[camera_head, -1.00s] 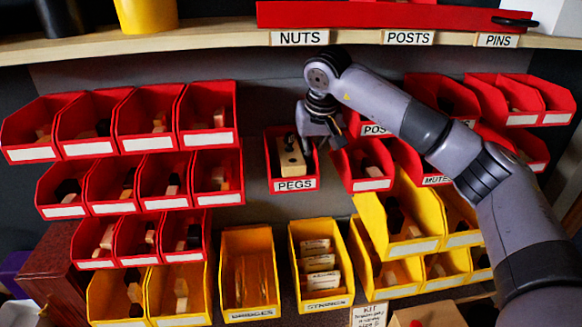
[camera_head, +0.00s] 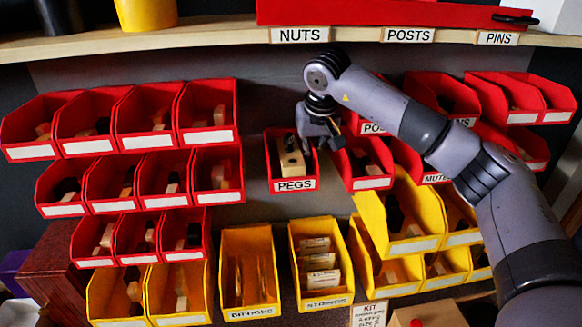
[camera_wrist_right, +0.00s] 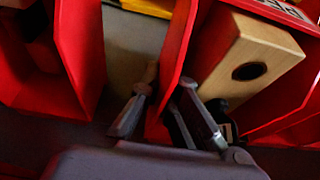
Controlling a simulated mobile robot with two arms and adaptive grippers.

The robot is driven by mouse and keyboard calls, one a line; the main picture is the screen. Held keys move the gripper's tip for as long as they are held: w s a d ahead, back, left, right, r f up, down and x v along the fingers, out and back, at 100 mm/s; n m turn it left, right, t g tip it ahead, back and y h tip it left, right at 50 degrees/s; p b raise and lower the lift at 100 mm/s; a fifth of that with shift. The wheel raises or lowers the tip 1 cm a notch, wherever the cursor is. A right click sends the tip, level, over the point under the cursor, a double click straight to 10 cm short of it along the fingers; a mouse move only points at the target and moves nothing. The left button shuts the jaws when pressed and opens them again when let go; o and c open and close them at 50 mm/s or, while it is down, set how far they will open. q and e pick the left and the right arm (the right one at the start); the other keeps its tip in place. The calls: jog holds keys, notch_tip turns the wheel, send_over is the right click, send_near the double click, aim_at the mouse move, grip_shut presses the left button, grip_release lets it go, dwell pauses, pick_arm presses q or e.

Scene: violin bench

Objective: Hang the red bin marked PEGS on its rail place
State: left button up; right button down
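The red bin marked PEGS (camera_head: 293,185) is upright against the grey back panel, in the gap between the left and right bin groups. A pale wooden block with a dark hole (camera_wrist_right: 246,62) is inside it. My right gripper (camera_head: 322,143) is at the bin's right side wall. My left gripper is not in view.
A red bin (camera_head: 370,182) sits close to the right of the PEGS bin. Several red bins (camera_head: 140,140) fill the left side. Yellow bins (camera_head: 250,305) stand below. A wooden shelf (camera_head: 200,38) with labels NUTS, POSTS and PINS runs above. Bare panel lies left of the PEGS bin.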

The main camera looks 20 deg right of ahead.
jog(key=shift+f, duration=0.45)
jog(key=c, duration=1.9)
grip_release()
jog(key=shift+o, duration=0.9)
jog(key=shift+s+d, duration=0.1)
